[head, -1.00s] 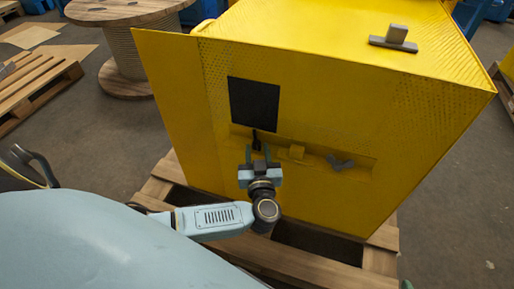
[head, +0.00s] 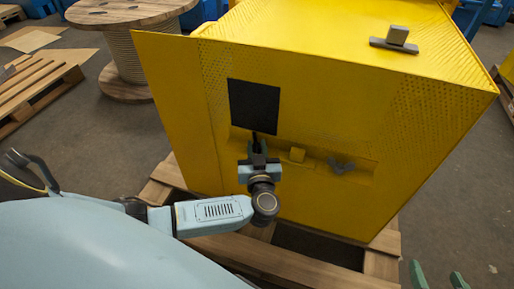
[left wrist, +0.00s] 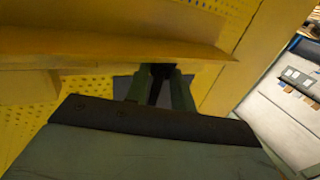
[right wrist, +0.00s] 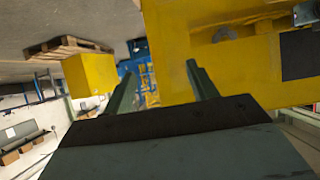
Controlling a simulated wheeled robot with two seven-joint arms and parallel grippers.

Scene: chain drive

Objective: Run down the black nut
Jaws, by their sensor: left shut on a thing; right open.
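The black nut (head: 257,138) is a small dark piece on the yellow housing's front, just below the black square panel (head: 254,106). My left gripper (head: 259,152) is shut on it. In the left wrist view the dark piece (left wrist: 156,88) sits between the closed fingers, under a yellow ledge; the fingers hide much of it. My right gripper (head: 438,276) is open and empty at the lower right, apart from the housing; its spread fingers also show in the right wrist view (right wrist: 160,72).
The yellow housing (head: 300,205) stands on a wooden pallet (head: 385,262). Right of the nut are a small yellow block (head: 297,155) and a dark V-shaped piece (head: 341,165). A grey block-like piece (head: 396,37) is on top. A cable reel (head: 130,50) stands behind left.

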